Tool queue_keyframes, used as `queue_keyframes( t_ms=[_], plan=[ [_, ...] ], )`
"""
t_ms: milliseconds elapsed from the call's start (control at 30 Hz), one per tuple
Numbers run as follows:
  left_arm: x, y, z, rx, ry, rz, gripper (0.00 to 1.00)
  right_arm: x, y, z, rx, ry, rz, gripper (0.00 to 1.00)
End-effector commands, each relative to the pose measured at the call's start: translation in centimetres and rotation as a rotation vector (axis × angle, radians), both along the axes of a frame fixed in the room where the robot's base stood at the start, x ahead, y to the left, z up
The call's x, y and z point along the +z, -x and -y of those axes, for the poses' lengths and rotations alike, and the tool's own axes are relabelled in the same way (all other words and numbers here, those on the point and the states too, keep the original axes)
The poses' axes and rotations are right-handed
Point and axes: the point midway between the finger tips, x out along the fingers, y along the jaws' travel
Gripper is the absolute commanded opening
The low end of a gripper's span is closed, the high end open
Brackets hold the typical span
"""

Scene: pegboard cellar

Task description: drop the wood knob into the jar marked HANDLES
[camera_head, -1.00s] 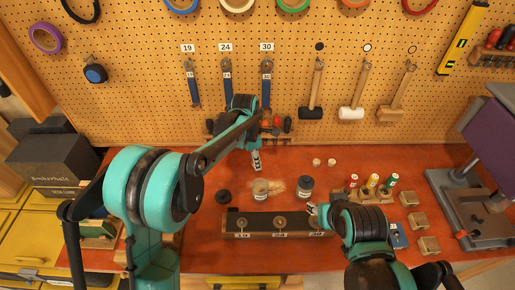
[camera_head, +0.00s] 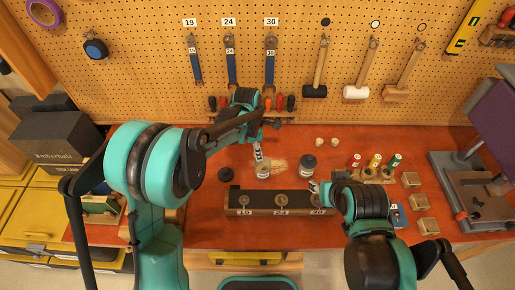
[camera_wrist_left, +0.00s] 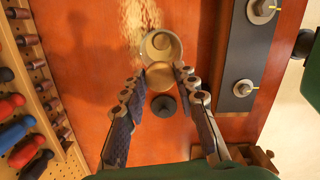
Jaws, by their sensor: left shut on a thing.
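My left gripper (camera_head: 258,152) is over the bench, just behind and above a small jar (camera_head: 263,171). In the left wrist view its fingers (camera_wrist_left: 157,82) are shut on a round, tan wood knob (camera_wrist_left: 161,76). The knob overlaps the near part of the jar's opening (camera_wrist_left: 174,42), and another round tan piece shows inside the jar. The knob is above the jar and hard to make out in the head view. A darker jar (camera_head: 308,164) stands to the right. I cannot read HANDLES on either jar. My right gripper (camera_head: 315,187) is at the rack's right end; its jaws are too small to judge.

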Motion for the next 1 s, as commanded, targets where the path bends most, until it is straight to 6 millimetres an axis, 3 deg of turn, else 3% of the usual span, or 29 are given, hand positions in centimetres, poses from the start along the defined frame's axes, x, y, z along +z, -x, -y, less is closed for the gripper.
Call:
queue_keyframes(
  t_ms=[200,233,300,667,767,1000],
  plan=[
    [0.0,0.0,0.0,0.000,0.000,0.000,0.16,0.1,0.0,0.0,0.000,0.000,0.000,0.40],
    [0.0,0.0,0.0,0.000,0.000,0.000,0.34,0.1,0.0,0.0,0.000,0.000,0.000,0.40],
    [0.0,0.0,0.0,0.000,0.000,0.000,0.53,0.1,0.0,0.0,0.000,0.000,0.000,0.40],
    [0.3,0.0,0.0,0.000,0.000,0.000,0.53,0.1,0.0,0.0,0.000,0.000,0.000,0.40],
    [1.4,0.0,-0.2,0.000,0.000,0.000,0.53,0.1,0.0,0.0,0.000,0.000,0.000,0.40],
    [6.5,0.2,-0.8,0.001,0.000,0.000,0.53,0.1,0.0,0.0,0.000,0.000,0.000,0.40]
  ],
)
